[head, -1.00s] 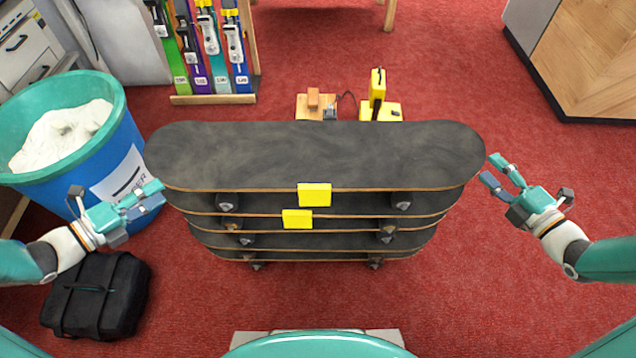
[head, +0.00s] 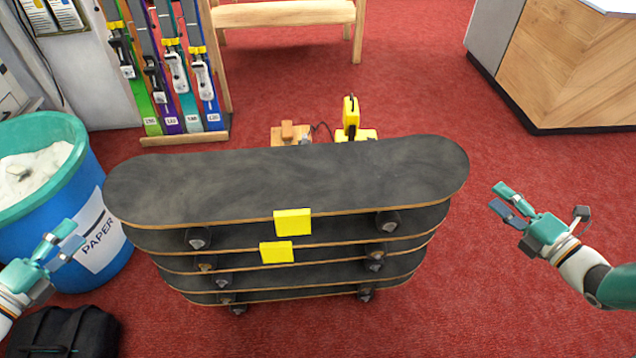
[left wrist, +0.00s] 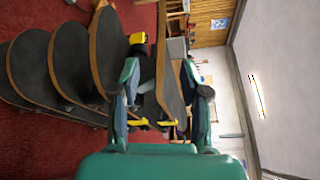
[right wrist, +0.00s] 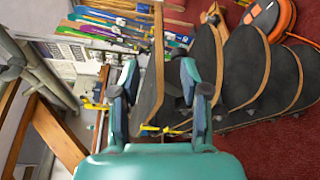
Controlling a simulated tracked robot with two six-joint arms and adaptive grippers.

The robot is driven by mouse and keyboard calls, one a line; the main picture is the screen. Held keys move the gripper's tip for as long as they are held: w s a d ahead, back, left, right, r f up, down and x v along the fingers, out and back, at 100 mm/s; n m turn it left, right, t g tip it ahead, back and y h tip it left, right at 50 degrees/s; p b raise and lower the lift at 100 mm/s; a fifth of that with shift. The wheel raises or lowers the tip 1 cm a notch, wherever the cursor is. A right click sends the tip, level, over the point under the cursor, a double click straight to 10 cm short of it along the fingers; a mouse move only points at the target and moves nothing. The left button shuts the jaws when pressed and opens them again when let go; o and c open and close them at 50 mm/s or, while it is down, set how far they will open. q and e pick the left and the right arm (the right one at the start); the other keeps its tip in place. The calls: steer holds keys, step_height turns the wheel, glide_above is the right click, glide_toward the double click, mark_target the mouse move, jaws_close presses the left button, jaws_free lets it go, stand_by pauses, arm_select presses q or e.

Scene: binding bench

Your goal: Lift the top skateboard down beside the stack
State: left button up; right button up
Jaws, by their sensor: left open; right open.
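The top skateboard (head: 290,180) lies deck up on a stack of several dark boards, its long side towards me. My left gripper (head: 62,243) is open and empty, off the board's left end. In the left wrist view the top board (left wrist: 172,98) shows edge-on beyond and between the fingers. My right gripper (head: 505,201) is open and empty, apart from the board's right end. In the right wrist view the top board (right wrist: 150,95) also appears between the fingers. The lower boards are partly hidden.
A blue paper bin (head: 85,215) stands close at the left, with a black case (head: 65,335) in front. Behind the stack are a yellow device (head: 351,118), a ski rack (head: 185,138) and a bench. Red floor (head: 560,185) is clear at the right.

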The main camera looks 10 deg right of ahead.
mark_target(119, 183)
arm_select(q)
steer(key=x, duration=1.5)
steer(key=shift+w+d, duration=0.1)
arm_select(e)
steer(key=x, duration=1.5)
steer(key=shift+w+f, duration=0.1)
arm_select(q)
jaws_close()
arm_select(e)
jaws_close()
arm_select(q)
steer(key=shift+r, duration=0.2)
arm_select(e)
steer(key=shift+r, duration=0.25)
